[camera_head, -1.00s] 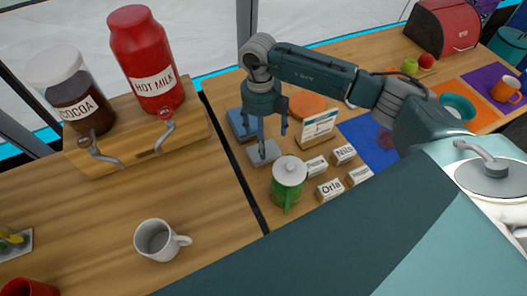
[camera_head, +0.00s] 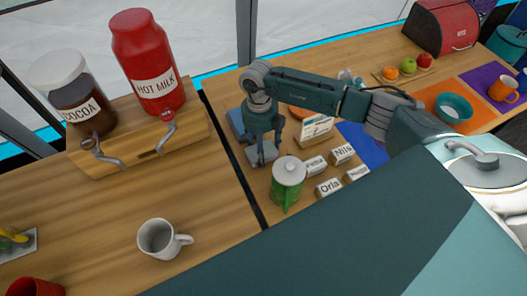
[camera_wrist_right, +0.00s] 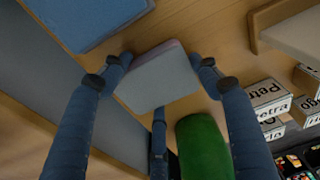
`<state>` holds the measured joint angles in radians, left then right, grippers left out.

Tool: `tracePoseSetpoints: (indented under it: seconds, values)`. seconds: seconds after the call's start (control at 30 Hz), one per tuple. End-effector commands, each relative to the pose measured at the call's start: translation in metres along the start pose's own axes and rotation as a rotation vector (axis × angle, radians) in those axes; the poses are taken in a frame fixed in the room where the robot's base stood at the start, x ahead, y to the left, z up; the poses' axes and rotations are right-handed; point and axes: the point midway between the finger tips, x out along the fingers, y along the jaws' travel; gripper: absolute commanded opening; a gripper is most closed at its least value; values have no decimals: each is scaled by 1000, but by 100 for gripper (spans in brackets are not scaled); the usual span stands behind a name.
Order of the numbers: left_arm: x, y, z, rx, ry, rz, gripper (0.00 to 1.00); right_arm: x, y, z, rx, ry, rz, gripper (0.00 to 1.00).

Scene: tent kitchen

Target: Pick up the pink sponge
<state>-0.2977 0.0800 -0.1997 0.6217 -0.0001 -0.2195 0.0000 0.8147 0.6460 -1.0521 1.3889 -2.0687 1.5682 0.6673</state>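A small block, grey on top with a thin pinkish edge, fits the pink sponge (camera_wrist_right: 158,80) and lies on the wooden counter; in the head view it is a grey block (camera_head: 262,157) under my right gripper. My right gripper (camera_head: 264,142) points down over it. In the right wrist view the fingers of the gripper (camera_wrist_right: 162,66) are apart, one on each side of the sponge. I cannot tell whether they touch it. My left gripper is not in view.
A green lidded pot (camera_head: 288,180) stands close in front of the sponge, and a blue block (camera_head: 238,124) lies close behind. Name cards (camera_head: 330,187) and a menu stand (camera_head: 316,128) are to the right. A white mug (camera_head: 160,239) stands left of the counter gap.

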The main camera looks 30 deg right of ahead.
Motion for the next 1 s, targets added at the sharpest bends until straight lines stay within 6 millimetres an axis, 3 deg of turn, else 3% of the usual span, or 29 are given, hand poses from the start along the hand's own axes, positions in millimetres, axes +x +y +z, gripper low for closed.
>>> tracePoseSetpoints:
  seconds: [0.37, 0.57, 0.77, 1.0]
  values:
    - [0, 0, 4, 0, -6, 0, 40, -1, 0, 0, 0, 0, 1, 52]
    - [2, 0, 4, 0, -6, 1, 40, -15, 0, -1, -1, -2, 1, 52]
    - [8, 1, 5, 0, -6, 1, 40, -52, 0, -4, -2, -6, 0, 52]
    - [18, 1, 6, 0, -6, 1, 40, -119, 0, -13, -2, -8, 0, 52]
